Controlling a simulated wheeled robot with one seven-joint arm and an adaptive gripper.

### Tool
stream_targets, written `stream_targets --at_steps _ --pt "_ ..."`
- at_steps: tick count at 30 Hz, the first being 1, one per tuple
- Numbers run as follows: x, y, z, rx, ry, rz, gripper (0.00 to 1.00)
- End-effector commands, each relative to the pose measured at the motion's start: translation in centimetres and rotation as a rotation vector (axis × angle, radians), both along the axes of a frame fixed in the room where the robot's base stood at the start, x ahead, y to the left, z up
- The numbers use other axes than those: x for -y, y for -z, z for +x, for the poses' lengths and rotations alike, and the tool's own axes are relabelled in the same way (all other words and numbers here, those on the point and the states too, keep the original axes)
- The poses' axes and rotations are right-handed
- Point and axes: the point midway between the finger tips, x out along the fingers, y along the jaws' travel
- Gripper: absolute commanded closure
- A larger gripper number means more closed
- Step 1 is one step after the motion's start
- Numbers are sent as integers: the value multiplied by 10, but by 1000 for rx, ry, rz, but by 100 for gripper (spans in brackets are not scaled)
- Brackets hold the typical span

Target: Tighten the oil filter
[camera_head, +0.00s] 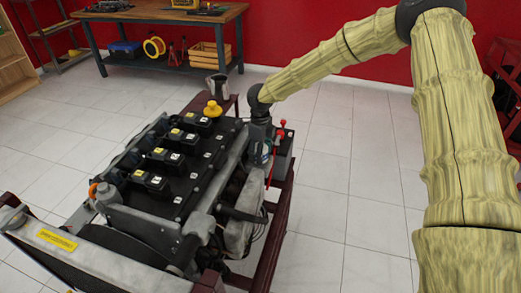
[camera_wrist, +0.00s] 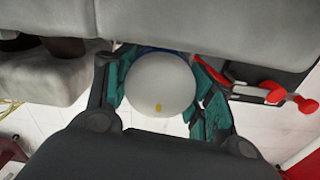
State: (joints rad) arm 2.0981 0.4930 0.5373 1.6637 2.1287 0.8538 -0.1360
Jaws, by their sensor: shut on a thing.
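The oil filter (camera_wrist: 160,88) shows in the wrist view as a round white body with a small yellow mark, below the grey engine side. My gripper (camera_wrist: 163,100) has its teal-padded fingers on the left and right of the filter, shut on it. In the head view my gripper (camera_head: 262,152) is at the right side of the engine (camera_head: 170,175), partly hidden by the engine and my wrist. The filter itself cannot be made out in the head view. Its threads and seat are hidden in the wrist view.
Red levers (camera_wrist: 285,97) on a dark box are close to the right of my gripper. The dark red engine stand frame (camera_head: 272,240) runs below. A yellow cap (camera_head: 212,109) tops the engine. A workbench (camera_head: 160,15) stands at the back. Tiled floor at right is clear.

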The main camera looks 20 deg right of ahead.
Motion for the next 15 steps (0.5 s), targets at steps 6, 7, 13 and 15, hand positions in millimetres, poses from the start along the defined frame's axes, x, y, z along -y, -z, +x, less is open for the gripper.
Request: stream_targets --at_steps 6,7,13,15 --pt "1 0 0 1 35 0 70" --pt "1 0 0 1 35 0 70" --pt "1 0 1 1 35 0 70" --pt "1 0 1 1 34 0 33"
